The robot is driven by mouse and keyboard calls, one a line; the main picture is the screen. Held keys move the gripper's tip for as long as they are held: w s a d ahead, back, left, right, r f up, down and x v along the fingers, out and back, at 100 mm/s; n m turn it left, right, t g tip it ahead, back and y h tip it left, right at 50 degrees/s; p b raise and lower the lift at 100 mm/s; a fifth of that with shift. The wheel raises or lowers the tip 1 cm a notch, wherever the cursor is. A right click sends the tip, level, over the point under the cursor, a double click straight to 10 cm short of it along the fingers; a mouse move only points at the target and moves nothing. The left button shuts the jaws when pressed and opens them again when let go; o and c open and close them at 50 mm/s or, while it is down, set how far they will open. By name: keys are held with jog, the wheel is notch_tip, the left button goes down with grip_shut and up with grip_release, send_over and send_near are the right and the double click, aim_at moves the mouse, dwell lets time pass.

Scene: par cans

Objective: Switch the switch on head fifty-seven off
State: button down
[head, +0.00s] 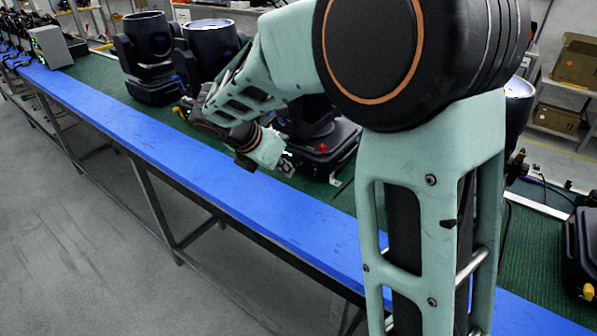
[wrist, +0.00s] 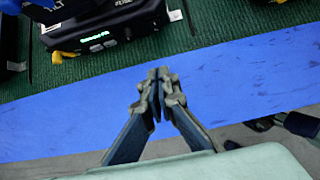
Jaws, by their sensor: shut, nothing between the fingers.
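Several black moving-head lamps stand in a row on the green bench; I can read no number on any, so I cannot tell which is head fifty-seven. One lamp base (head: 325,150), with a red part, sits just behind my gripper (head: 287,166) in the head view. In the wrist view, a black lamp base (wrist: 125,27) shows a lit green display (wrist: 95,37), a TILT label and a yellow part on its left. My gripper (wrist: 158,80) is shut and empty, over the blue bench edge and apart from that base. I cannot make out a switch.
A blue strip (head: 130,128) runs along the bench's front edge. Two lamps (head: 147,40) stand at the back left, and a grey box (head: 50,47) beyond them. Another dark unit (head: 582,250) sits at the right. Grey floor lies open in front.

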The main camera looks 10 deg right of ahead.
aim_at(315, 171)
jog(key=x, duration=0.8)
jog(key=shift+d+f, duration=0.15)
jog(key=shift+f, duration=0.05)
jog(key=w+d, duration=0.1)
jog(key=w+d+f, duration=0.1)
jog(key=shift+w+d+p, duration=0.2)
jog(key=shift+w+p, duration=0.1)
jog(key=shift+p, duration=0.1)
jog(key=shift+w+d+f, duration=0.1)
jog(key=shift+w+d, duration=0.3)
jog(key=shift+f, duration=0.1)
jog(key=b, duration=0.3)
jog(key=shift+w+d+f+t+h, duration=0.1)
jog(key=shift+f+t+h, duration=0.2)
jog(key=shift+f, duration=0.1)
jog(key=shift+w+d+r, duration=0.1)
jog(key=shift+r, duration=0.35)
